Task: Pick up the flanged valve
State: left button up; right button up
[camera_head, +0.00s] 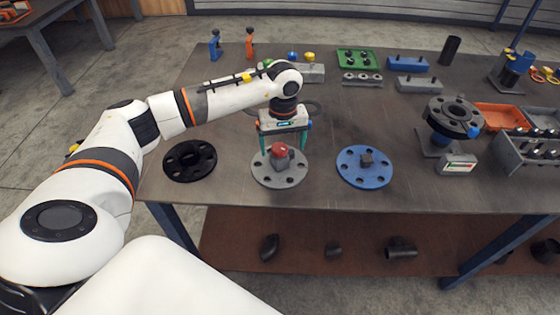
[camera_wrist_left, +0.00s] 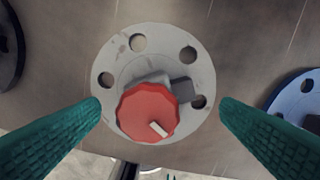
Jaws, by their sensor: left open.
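The flanged valve (camera_head: 279,172) is a grey round flange with bolt holes and a red knob on top, lying flat near the table's front edge. In the left wrist view the flanged valve (camera_wrist_left: 190,57) is below the camera, with its red knob toward the lower middle. My left gripper (camera_head: 284,150) is right above it, pointing down, with green fingers apart on either side of the red knob. In the left wrist view the gripper (camera_wrist_left: 160,108) is open and empty. My right gripper is not in view.
A black flange (camera_head: 189,149) lies to the left and a blue flange (camera_head: 352,180) to the right on the table (camera_head: 225,100). A black flanged pipe (camera_head: 452,105) stands farther right beside grey and orange bins (camera_head: 500,116). Fixtures line the back.

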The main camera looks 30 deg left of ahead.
pick_arm(q)
jog(key=shift+f+p, duration=0.4)
jog(key=shift+f, duration=1.5)
jog(key=c, duration=1.4)
jog(key=shift+r, duration=0.1)
jog(key=shift+c, duration=1.2)
notch_tip(320, 180, up, 10)
jog(key=shift+b, duration=1.05)
